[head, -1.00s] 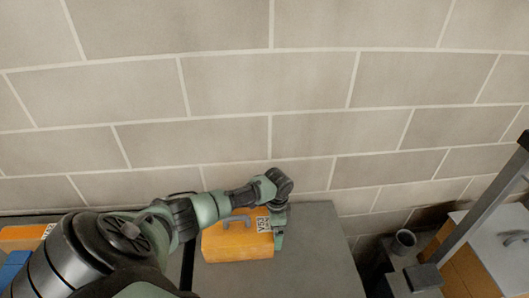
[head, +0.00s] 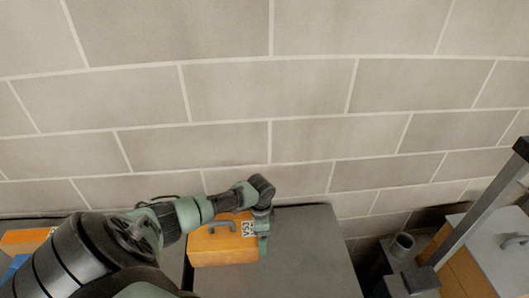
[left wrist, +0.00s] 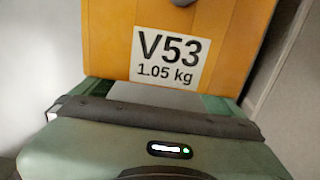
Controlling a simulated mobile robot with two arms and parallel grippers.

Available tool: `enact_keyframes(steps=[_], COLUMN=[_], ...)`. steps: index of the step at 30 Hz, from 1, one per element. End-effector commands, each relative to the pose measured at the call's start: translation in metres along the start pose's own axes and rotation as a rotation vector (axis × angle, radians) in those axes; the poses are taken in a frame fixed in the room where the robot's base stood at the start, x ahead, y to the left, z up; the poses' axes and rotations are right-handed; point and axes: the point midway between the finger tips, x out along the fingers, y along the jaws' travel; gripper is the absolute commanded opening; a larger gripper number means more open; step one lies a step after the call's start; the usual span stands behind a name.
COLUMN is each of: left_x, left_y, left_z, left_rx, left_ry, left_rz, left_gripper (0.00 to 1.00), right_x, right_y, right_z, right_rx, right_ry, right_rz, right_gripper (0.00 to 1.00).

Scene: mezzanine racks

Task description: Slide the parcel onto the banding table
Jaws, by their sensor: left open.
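The parcel is an orange box (head: 222,252) with a grey handle and a white label reading V53, 1.05 kg. It rests on a grey table top (head: 305,265), with its left edge about at the dark seam where another grey surface (head: 172,262) begins on the left. Which of the two is the banding table cannot be told. In the left wrist view the parcel's labelled side (left wrist: 215,25) faces my gripper. My left gripper (head: 263,246) is open at the parcel's right side, close to or touching it, not around the handle. My right gripper is out of view.
A block wall stands behind the tables. An orange box (head: 25,237) and a blue item (head: 15,268) lie at the far left. At right are a dark machine with a round cup (head: 402,243), a grey post (head: 477,210) and a white-topped cabinet (head: 490,235). The table right of the parcel is clear.

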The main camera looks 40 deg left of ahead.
Motion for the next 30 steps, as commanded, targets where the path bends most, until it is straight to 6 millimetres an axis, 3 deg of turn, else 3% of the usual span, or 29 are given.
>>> enact_keyframes(steps=[14, 30], left_x=[0.001, 0.0], left_y=[0.0, 0.0], left_z=[0.026, 0.03], left_rx=[0.0, 0.0], left_ry=[-0.002, -0.002], left_rz=[0.0, 0.0], left_gripper=[1.0, 1.0], right_x=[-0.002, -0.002], right_y=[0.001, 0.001], right_z=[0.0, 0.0], right_rx=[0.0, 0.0], right_ry=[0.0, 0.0], right_rz=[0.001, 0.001], right_gripper=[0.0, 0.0])
